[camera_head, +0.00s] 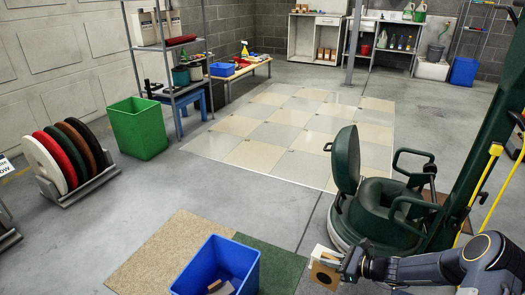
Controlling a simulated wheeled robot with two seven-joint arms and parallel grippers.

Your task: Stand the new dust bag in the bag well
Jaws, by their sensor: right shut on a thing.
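The dust bag (321,274), pale with a tan card face and a dark round hole, is at the bottom right of centre. My right gripper (343,266) comes in from the right and is shut on its right edge. The dark green floor machine (388,213) stands behind and to the right of the bag. Its round lid (346,160) is tipped up on the left side. The inside of the bag well is hidden from this angle. The bag is held outside the machine, in front and to its left. My left gripper is not in view.
A blue bin (252,279) with some tan pieces inside stands on tan and green mats (287,263). A green bin (137,128) and a rack of round pads (85,190) are at the left. The tiled floor patch (260,133) behind is clear.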

